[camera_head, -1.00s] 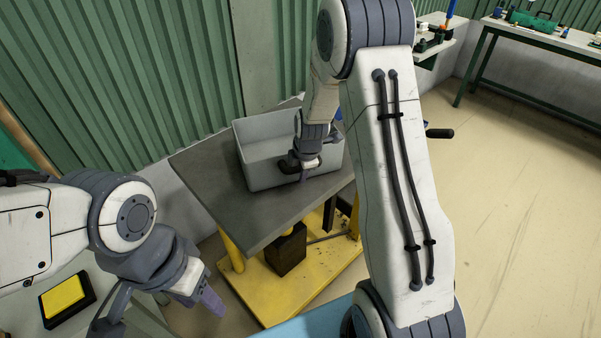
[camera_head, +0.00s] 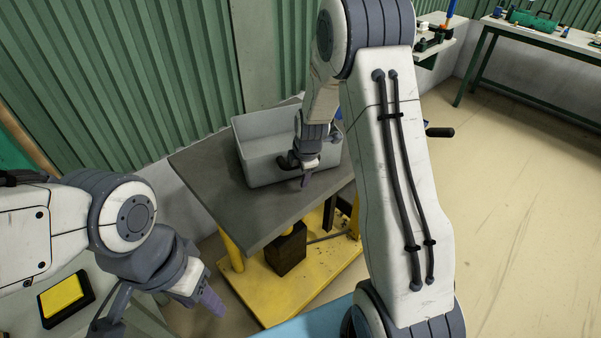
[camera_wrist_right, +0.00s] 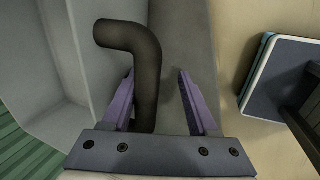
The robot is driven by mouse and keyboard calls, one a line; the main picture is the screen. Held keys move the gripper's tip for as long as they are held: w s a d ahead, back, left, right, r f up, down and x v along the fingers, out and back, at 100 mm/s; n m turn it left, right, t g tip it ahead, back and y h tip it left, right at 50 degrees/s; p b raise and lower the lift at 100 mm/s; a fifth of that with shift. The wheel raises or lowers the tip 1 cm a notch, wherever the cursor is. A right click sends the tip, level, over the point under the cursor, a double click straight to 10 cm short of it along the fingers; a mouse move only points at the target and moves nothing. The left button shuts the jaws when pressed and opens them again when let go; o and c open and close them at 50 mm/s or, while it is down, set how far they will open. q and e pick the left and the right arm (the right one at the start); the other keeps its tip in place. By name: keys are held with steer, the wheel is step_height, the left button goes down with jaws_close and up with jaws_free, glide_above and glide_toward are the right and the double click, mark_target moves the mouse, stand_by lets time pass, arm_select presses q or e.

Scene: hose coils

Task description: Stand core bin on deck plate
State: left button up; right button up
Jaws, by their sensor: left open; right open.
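The core bin, a grey open-topped box (camera_head: 262,166), stands upright on the dark grey deck plate (camera_head: 220,195), toward its far side. In the right wrist view, the bin's pale wall (camera_wrist_right: 95,60) fills the left part. My right gripper (camera_head: 306,178) is at the bin's near side, open. My left gripper (camera_head: 212,302) is open and empty, low at the left, away from the bin. My right arm hides the bin's right end.
The plate sits on a yellow frame (camera_head: 265,300) before a green corrugated wall (camera_head: 130,80). A light blue surface (camera_head: 312,322) lies at the bottom. A yellow-topped black box (camera_head: 65,300) is at lower left. Open floor (camera_head: 510,200) lies to the right.

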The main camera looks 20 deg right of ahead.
stand_by(0.4)
stand_by(0.3)
arm_select(q)
steer(key=shift+f, duration=0.2)
steer(key=shift+f+b, duration=0.2)
steer(key=shift+b, duration=0.2)
steer(key=shift+r, duration=0.15)
stand_by(0.3)
